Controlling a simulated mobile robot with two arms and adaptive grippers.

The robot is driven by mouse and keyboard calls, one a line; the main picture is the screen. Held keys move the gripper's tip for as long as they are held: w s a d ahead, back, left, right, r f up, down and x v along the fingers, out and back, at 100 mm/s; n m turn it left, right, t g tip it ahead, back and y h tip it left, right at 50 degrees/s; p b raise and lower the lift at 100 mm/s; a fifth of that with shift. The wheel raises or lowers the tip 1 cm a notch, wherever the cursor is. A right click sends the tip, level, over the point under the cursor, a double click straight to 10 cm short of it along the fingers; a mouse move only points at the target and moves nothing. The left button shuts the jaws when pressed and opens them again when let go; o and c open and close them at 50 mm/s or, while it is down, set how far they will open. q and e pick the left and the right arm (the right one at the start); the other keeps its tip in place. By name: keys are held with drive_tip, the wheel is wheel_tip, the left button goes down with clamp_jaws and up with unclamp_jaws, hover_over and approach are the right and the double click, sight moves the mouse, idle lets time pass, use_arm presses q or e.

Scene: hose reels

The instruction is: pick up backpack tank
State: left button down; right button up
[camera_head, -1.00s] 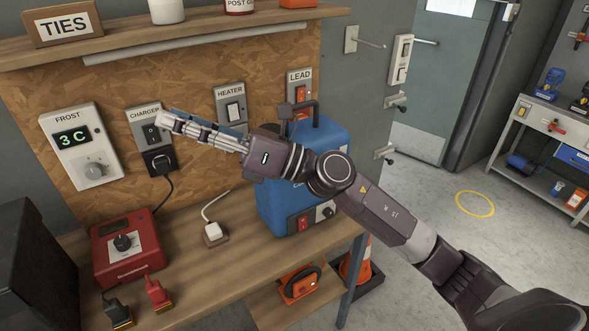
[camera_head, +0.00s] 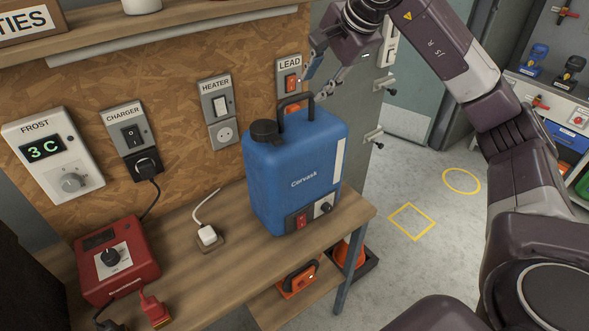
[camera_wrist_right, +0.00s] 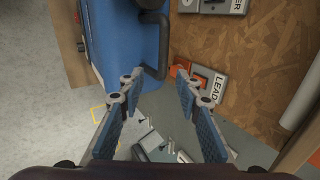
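The blue backpack tank (camera_head: 293,178) stands upright on the wooden bench, with a black cap (camera_head: 265,131) and a black carry handle (camera_head: 296,103) on top. A red switch and a dark knob are low on its front. My right gripper (camera_head: 318,84) is above and just right of the handle, pointing down, and is empty. In the right wrist view the gripper (camera_wrist_right: 157,79) has its two blue-padded fingers apart. The handle (camera_wrist_right: 154,45) shows just beyond the fingertips, and I cannot tell whether one touches it. The left gripper is not in view.
A white plug (camera_head: 207,236) and cord lie left of the tank, and a red charger box (camera_head: 117,260) is farther left. Wall switches and a shelf (camera_head: 170,32) are behind. An orange item (camera_head: 298,279) sits on the lower shelf. Floor is open at right.

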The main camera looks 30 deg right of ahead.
sight(303, 95)
drive_tip(key=p+x, duration=0.1)
drive_tip(key=x, duration=0.3)
drive_tip(key=p+x, duration=0.1)
drive_tip(key=x, duration=0.1)
drive_tip(key=shift+w+a+p, duration=0.15)
drive_tip(key=shift+a+p, duration=0.2)
drive_tip(key=shift+a, duration=0.05)
drive_tip(key=shift+w+f, duration=0.1)
drive_tip(key=shift+f, duration=0.1)
clamp_jaws()
drive_tip(key=shift+w+d+r, duration=0.1)
drive_tip(key=shift+w+r, duration=0.05)
drive_tip(key=shift+r, duration=0.1)
